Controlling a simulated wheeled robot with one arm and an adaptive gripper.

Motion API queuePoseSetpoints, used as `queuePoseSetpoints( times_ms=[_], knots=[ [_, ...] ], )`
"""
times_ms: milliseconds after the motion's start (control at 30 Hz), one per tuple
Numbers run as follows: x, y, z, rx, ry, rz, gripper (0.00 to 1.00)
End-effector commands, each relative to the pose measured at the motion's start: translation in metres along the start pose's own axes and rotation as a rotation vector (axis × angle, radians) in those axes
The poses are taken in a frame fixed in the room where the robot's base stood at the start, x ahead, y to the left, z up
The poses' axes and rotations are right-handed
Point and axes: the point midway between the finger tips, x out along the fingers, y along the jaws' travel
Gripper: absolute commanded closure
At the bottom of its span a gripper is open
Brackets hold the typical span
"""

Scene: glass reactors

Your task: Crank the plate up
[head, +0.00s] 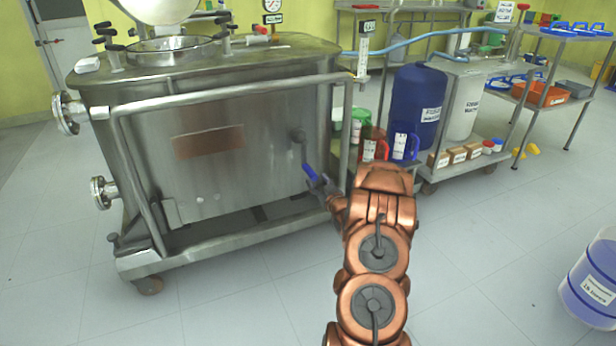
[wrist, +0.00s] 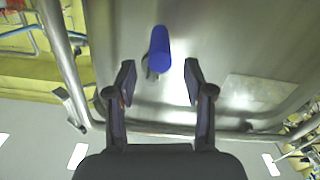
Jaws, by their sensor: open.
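A steel vessel (head: 235,110) on a wheeled frame stands at the left in the head view. On its front is a crank with a grey hub (head: 298,136) and a blue handle (head: 310,173). A brown rectangular panel (head: 208,142) is on the same face; I cannot tell if it is the plate. My gripper (head: 324,188) is close to the blue handle, partly hidden by my arm. In the wrist view my gripper (wrist: 160,80) is open and empty, and the blue handle (wrist: 160,47) points toward the gap between the fingertips, just beyond them.
A steel rail (head: 235,92) runs along the vessel's front, with an upright post right of the crank. Blue and white drums (head: 418,105) and red and blue jugs (head: 405,146) stand on a cart to the right. The floor in front is clear, except a blue-white container (head: 592,278) at right.

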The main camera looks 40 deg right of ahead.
Motion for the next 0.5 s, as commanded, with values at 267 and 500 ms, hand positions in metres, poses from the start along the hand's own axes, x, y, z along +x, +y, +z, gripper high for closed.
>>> queuePoseSetpoints(
  times_ms=[267, 500],
  knots=[
    [0.025, -0.002, 0.004, 0.000, -0.001, -0.003, 0.47],
    [0.055, -0.002, 0.004, 0.000, -0.003, -0.002, 0.47]
  ],
)
